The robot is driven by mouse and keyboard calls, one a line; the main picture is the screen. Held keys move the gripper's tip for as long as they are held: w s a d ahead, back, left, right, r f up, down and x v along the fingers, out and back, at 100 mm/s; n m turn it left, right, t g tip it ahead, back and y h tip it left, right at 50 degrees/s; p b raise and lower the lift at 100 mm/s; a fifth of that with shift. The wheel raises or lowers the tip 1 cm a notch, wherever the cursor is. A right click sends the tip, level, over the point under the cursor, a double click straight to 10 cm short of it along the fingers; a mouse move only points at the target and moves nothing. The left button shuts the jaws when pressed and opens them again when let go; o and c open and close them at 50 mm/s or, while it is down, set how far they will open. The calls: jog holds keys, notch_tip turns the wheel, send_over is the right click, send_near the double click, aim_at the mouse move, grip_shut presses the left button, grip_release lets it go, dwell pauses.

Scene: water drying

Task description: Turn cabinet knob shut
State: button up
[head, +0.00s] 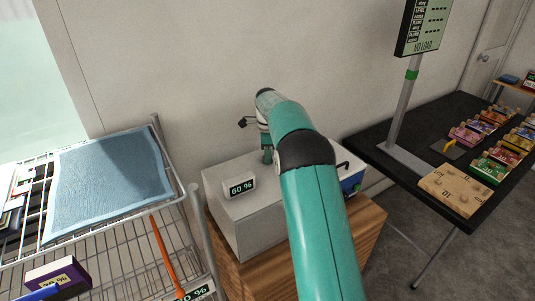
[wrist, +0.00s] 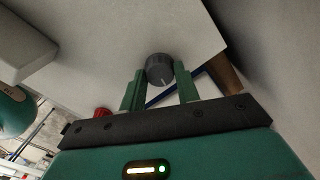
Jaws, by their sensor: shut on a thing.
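The cabinet (head: 225,215) is a pale grey box on a wooden stand in the head view. Its pale surface (wrist: 110,50) fills much of the wrist view. A dark grey round knob (wrist: 160,66) with a light pointer line sits on the cabinet in the wrist view. My gripper (wrist: 159,75) has its two green fingers on either side of the knob and is shut on it. The line points down towards my gripper's palm.
A "60 %" display (head: 240,188) stands on the cabinet. A red round part (wrist: 102,112) is left of my fingers. A wire rack (head: 120,245) with a blue cloth (head: 115,180) stands left. A black table (head: 425,125) with small boxes and a "NO LOAD" display (head: 424,25) stands right.

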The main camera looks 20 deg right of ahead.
jog(key=n, duration=1)
jog(key=shift+n, duration=0.3)
jog(key=n, duration=0.5)
jog(key=shift+a, duration=0.1)
jog(key=n, duration=0.5)
jog(key=o, duration=1)
jog(key=shift+c, duration=0.2)
notch_tip(320, 180, up, 14)
